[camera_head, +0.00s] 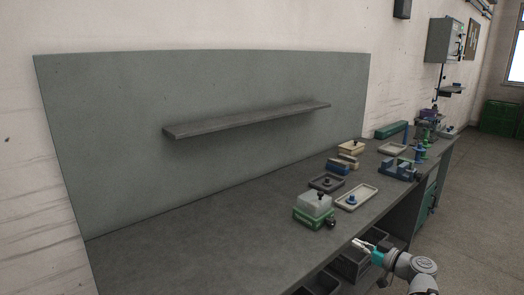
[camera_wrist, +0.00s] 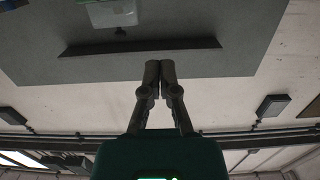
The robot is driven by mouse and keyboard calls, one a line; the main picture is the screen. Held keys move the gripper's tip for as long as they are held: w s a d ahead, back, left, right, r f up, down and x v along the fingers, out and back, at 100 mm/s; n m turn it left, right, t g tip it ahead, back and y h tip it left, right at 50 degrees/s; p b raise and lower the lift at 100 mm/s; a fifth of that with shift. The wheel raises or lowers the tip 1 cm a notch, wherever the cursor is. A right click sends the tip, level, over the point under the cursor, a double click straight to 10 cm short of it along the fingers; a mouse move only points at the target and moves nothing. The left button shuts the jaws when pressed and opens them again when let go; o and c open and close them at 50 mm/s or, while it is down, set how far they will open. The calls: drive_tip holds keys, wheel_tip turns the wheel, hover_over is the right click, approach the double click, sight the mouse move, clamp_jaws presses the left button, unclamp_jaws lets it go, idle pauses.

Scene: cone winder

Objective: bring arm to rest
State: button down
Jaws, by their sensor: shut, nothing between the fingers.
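My gripper (camera_head: 358,242) shows at the lower right of the head view, at the front edge of the workbench (camera_head: 190,245). Its arm comes up from the bottom right corner. In the wrist view my gripper (camera_wrist: 159,68) has its two fingers together, with nothing between them. The wrist view is upside down and shows the back panel with its shelf (camera_wrist: 140,46) beyond the fingers. A green-based block with a clear cover (camera_head: 315,207) stands on the bench, a little behind and left of my gripper and apart from it.
Trays with small parts (camera_head: 356,197) and a blue fixture (camera_head: 398,169) stand along the right part of the bench. Dark bins (camera_head: 352,264) sit below the front edge, close to my gripper. The bench's left part is clear. Open floor (camera_head: 475,220) lies to the right.

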drive_tip(key=s+a+f+m+g+h, duration=0.2)
drive_tip(key=s+a+f+g, duration=0.2)
drive_tip(key=a+f+g, duration=0.45)
drive_tip(key=s+a+f+m+g+h, duration=0.4)
drive_tip(key=s+f+m+g+h, duration=0.15)
drive_tip(key=s+f+h, duration=0.3)
wheel_tip(320, 180, up, 14)
drive_tip(key=t+p, duration=0.1)
drive_tip(key=p, duration=1.3)
drive_tip(key=shift+s+d+h, duration=0.15)
drive_tip(key=shift+h, duration=0.2)
drive_tip(key=shift+m, duration=0.25)
idle(1.2)
